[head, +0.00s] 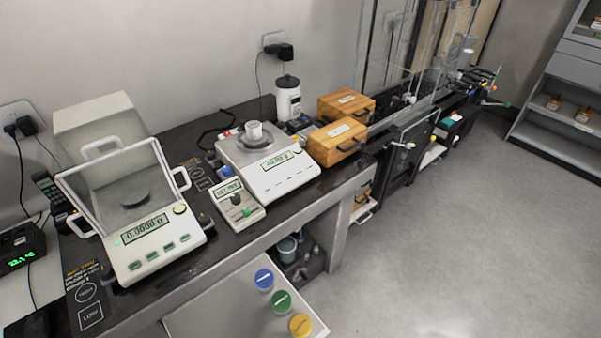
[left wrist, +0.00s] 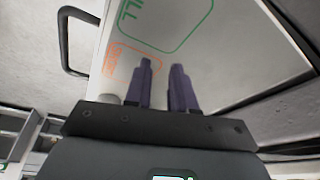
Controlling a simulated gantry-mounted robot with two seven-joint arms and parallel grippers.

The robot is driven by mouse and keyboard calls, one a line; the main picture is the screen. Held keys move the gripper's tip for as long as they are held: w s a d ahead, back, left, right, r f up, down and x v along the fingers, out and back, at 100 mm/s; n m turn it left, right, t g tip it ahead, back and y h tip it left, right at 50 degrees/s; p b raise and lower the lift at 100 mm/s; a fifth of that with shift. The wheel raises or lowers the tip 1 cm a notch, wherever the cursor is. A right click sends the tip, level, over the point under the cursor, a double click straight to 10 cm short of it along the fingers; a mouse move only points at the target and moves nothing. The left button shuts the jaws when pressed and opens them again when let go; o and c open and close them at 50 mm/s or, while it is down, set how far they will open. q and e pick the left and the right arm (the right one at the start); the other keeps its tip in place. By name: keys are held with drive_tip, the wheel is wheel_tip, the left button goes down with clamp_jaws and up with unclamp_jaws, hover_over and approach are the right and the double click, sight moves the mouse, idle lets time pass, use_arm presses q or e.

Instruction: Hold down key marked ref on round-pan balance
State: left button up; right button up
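A white balance with a glass draft shield (head: 118,222) stands at the left of the bench in the head view. A dark round pan (head: 134,197) sits inside it, its display (head: 145,228) reads 0.0000 g, and green keys (head: 152,256) line its front. Key labels are too small to read. My left gripper (left wrist: 159,68) shows only in the left wrist view, fingers apart and empty, over a white panel. My right gripper is in neither view.
A small grey meter (head: 238,203) stands between the balances. Wooden boxes (head: 338,141) and a white bottle (head: 288,98) stand farther along the bench. A white board (head: 225,308) with coloured discs juts out in front. The floor at right is clear.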

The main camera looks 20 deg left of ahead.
use_arm(q)
clamp_jaws()
idle(1.3)
